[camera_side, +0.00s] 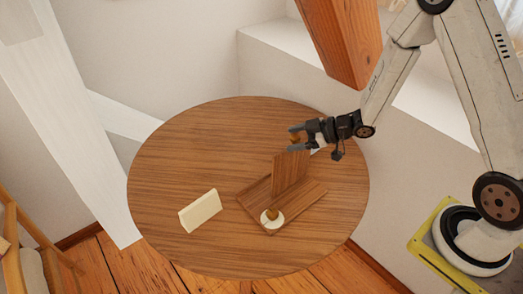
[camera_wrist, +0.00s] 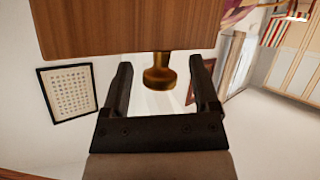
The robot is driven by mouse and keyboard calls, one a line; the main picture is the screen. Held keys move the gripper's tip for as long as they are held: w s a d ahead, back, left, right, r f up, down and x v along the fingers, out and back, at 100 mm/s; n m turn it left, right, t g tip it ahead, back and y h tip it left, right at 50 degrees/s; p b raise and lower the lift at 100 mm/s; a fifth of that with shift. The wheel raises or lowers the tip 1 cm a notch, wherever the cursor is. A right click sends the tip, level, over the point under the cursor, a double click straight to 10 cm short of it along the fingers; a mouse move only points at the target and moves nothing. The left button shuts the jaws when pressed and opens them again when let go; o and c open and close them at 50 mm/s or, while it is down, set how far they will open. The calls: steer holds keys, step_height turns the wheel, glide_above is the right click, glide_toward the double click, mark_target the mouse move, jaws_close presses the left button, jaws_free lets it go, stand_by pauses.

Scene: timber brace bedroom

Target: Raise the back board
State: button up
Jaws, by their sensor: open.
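The back board (camera_side: 290,172), a brown wooden panel, stands upright or nearly so on a flat wooden base (camera_side: 308,203) on the round table. It also fills the top of the wrist view (camera_wrist: 150,25). A brass knob (camera_wrist: 160,72) projects from the board's edge. My gripper (camera_side: 294,139) is at the board's top edge, reaching in from the right. In the wrist view its two fingers (camera_wrist: 161,68) stand open on either side of the knob, with gaps visible on both sides.
On the round wooden table (camera_side: 180,150), a cream block (camera_side: 200,211) stands left of the base. A white disc with a golden knob (camera_side: 271,217) sits at the base's front corner. A thick timber beam (camera_side: 345,40) slopes down behind the table. The table's left side is clear.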

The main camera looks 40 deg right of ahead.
steer(key=v, duration=0.7)
steer(key=shift+s+d, duration=0.25)
steer(key=shift+w+r, duration=0.15)
steer(key=shift+r, duration=0.05)
steer(key=s+a+r+m+g+h, duration=0.1)
steer(key=s+a+m+g+h, duration=0.1)
steer(key=s+m+g+h, duration=0.1)
steer(key=s+a+r+m+g+h, duration=0.2)
steer(key=s+m+g+h, duration=0.2)
steer(key=s+m, duration=0.3)
steer(key=shift+s+h, duration=0.4)
steer(key=shift+s, duration=0.1)
stand_by(1.7)
